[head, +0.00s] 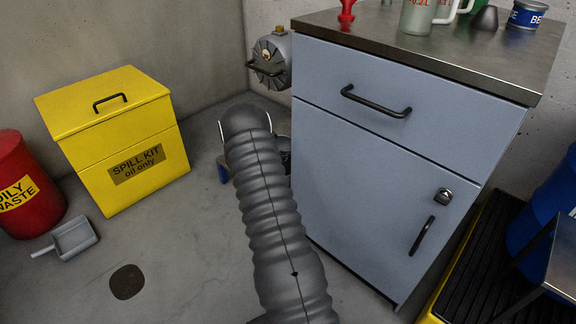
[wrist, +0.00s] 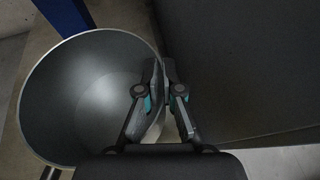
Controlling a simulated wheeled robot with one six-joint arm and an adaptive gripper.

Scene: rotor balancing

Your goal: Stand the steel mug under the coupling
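The steel mug (wrist: 75,80) appears in the wrist view as a wide, round grey metal vessel, seen into its empty mouth. Part of a handle (wrist: 48,172) shows at its lower left. My gripper (wrist: 161,72) is at its right rim with the fingers nearly together, one inside and one outside, pinching the wall. In the head view, my arm hides the gripper and most of the vessel; a dark grey part (head: 284,152) shows right of the arm. A grey round flanged housing (head: 270,62) beside the cabinet may carry the coupling; the coupling itself is not clear.
A grey-blue cabinet (head: 385,165) stands close on the right, with jugs (head: 417,16) and a blue tin (head: 526,14) on top. A yellow spill kit box (head: 130,165), a red bin (head: 25,190) and a scoop (head: 73,238) are left. A blue post (wrist: 66,14) is near the vessel.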

